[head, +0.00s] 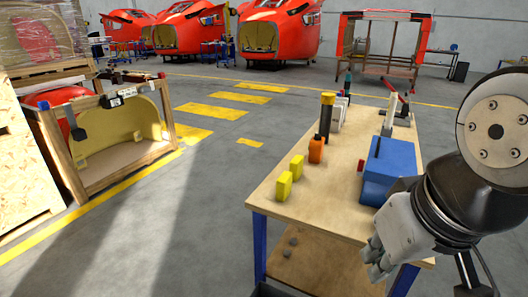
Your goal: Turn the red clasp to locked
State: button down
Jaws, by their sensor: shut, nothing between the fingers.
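A blue box (390,163) sits on the right part of the wooden-topped workbench. My arm hides some of that side, and I cannot tell which way the red part is turned. My gripper (376,260) is shut and empty.
The workbench (330,205) also bears yellow blocks (284,185), an orange block (316,150) and a dark cylinder with a yellow top (326,115). A wooden crate (130,155) stands at left. Open floor lies between them. Red nosecones (280,30) stand behind.

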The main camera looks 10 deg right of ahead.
aim_at(361, 163)
jog(key=j+z, duration=0.15)
jog(key=j, duration=0.3)
jog(key=k+j+z, duration=0.15)
jog(key=j, duration=0.3)
jog(key=j+z, duration=0.15)
jog(key=j, duration=0.3)
jog(key=k+j+z, duration=0.15)
jog(key=j, duration=0.3)
jog(key=k+j+z, duration=0.1)
jog(key=j, duration=0.3)
jog(key=z, duration=0.5)
jog(key=k+z, duration=0.15)
jog(key=k, duration=0.5)
jog(key=i+j+z, duration=0.1)
jog(key=z, duration=0.25)
jog(key=j+z, duration=0.35)
jog(key=i+j+z, duration=0.1)
jog(key=j+z, duration=0.25)
jog(key=i+j, duration=0.1)
jog(key=j, duration=1.05)
jog(key=i+j, duration=0.1)
jog(key=j, duration=2.25)
jog(key=i, duration=0.05)
